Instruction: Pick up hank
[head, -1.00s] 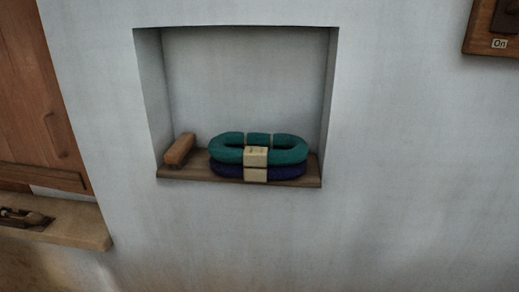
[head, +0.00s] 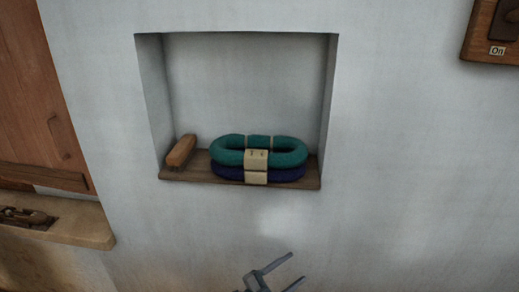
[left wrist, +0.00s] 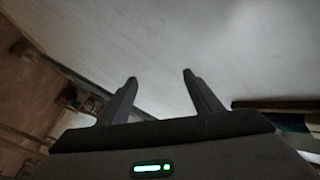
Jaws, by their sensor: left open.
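A teal hank (head: 287,153) with a pale paper band lies on top of a dark blue hank (head: 229,173). Both rest on the wooden shelf (head: 196,177) of a wall niche. My left gripper (head: 291,268) is open and empty below the niche, at the bottom edge of the head view, in front of the bare wall. In the left wrist view its two fingers (left wrist: 160,76) are apart with only pale wall between them. My right gripper is in neither view.
A wooden block or brush (head: 181,151) stands at the left end of the shelf. The niche side walls bound the hanks. A ledge (head: 75,232) with a small tool sits at lower left. A switch board (head: 480,45) marked "On" hangs upper right.

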